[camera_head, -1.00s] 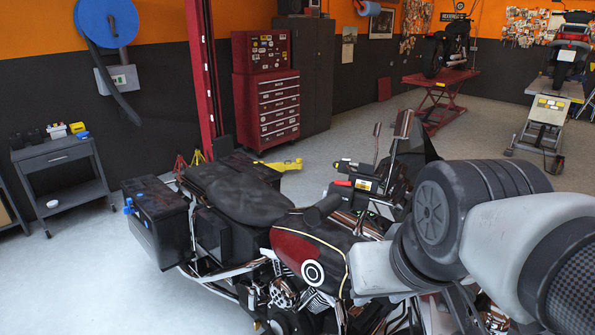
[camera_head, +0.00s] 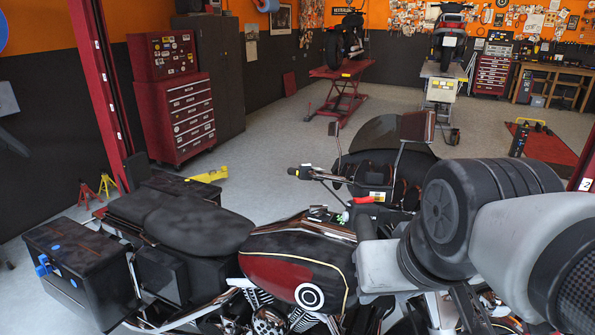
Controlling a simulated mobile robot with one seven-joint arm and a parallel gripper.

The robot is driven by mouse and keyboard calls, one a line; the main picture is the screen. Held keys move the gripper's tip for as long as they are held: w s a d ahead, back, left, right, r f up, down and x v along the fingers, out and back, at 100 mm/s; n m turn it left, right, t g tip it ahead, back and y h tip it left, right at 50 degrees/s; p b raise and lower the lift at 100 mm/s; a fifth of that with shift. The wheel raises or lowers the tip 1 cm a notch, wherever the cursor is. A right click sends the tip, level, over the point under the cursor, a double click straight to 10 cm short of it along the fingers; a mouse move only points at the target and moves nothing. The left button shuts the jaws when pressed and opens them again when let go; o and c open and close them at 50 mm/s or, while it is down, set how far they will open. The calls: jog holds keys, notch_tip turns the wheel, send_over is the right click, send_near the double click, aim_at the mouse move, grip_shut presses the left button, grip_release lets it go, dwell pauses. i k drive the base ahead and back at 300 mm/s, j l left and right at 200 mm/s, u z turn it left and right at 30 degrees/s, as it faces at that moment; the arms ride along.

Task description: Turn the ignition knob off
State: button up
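The motorcycle (camera_head: 290,272) stands in the foreground, with a dark red and black tank, a black seat (camera_head: 200,222) and a black rear case (camera_head: 75,265). Its handlebar grip (camera_head: 300,172), mirrors and dark windscreen (camera_head: 392,135) are beyond the tank. A small red part (camera_head: 362,200) and a yellow label (camera_head: 377,196) show near the handlebar. I cannot make out the ignition knob or its position. My arm reaches in from the right and covers the right side of the motorcycle. My gripper cannot be made out; its fingers are not visible.
A red tool chest (camera_head: 188,112), a dark cabinet (camera_head: 222,70) and a red post (camera_head: 98,85) stand at the back left. A red lift (camera_head: 340,90) carries another motorcycle at the back. Grey floor is open beyond the motorcycle.

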aim_at(317, 210)
jog(key=j+z, duration=0.3)
jog(key=j, duration=0.15)
jog(key=j+z, duration=0.3)
jog(key=j, duration=0.2)
jog(key=j+z, duration=0.25)
jog(key=j, duration=0.2)
jog(key=j+z, duration=0.2)
jog(key=j, duration=0.25)
jog(key=j+z, duration=0.25)
jog(key=j, duration=0.2)
jog(key=k+j+z, duration=0.2)
jog(key=j, duration=0.2)
jog(key=j+z, duration=0.25)
jog(key=j, duration=0.2)
jog(key=i+j+u, duration=0.1)
jog(key=j, duration=0.3)
